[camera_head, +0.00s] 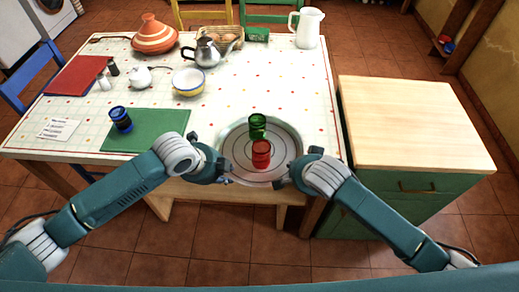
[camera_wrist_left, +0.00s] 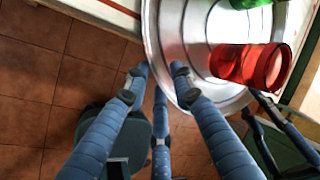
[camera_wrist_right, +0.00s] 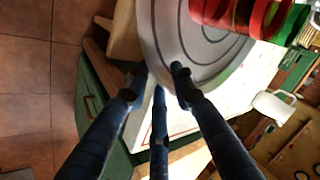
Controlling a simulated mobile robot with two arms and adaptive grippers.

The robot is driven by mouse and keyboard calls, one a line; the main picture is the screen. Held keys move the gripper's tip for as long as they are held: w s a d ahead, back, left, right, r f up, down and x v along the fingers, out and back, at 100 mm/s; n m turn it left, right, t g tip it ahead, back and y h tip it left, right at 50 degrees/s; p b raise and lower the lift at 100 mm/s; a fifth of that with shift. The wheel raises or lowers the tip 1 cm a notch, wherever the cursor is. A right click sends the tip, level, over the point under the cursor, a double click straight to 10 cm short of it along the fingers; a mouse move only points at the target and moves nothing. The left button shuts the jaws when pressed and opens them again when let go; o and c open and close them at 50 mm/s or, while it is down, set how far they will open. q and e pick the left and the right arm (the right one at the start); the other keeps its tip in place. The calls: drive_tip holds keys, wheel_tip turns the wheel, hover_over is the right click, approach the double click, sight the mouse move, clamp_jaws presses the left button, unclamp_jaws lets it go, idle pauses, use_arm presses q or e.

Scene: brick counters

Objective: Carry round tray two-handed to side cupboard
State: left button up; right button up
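The round silver tray (camera_head: 232,164) lies at the front edge of the table, its near part overhanging it; I cannot tell if it is lifted. A green glass (camera_head: 258,126) and a red glass (camera_head: 261,154) stand on it. My left gripper (camera_head: 222,170) is at its front-left rim and my right gripper (camera_head: 288,179) at its front-right rim. In both wrist views the fingers of the left gripper (camera_wrist_left: 158,88) and right gripper (camera_wrist_right: 158,82) meet the rim, but whether they clamp it is unclear. The side cupboard (camera_head: 415,125), wood-topped and green, stands right of the table.
The cupboard top is bare. The table (camera_head: 270,85) also holds a green mat (camera_head: 155,132) with a blue cup (camera_head: 121,119), a bowl (camera_head: 188,82), a teapot (camera_head: 206,52), a tagine (camera_head: 154,35) and a white jug (camera_head: 307,28). A wooden bench (camera_head: 225,192) is under the front edge.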

use_arm(q)
clamp_jaws()
use_arm(e)
clamp_jaws()
use_arm(q)
drive_tip(key=shift+r, duration=0.15)
use_arm(e)
drive_tip(key=shift+w+a+r, duration=0.1)
drive_tip(key=shift+w+r, duration=0.05)
drive_tip(key=shift+r, duration=0.15)
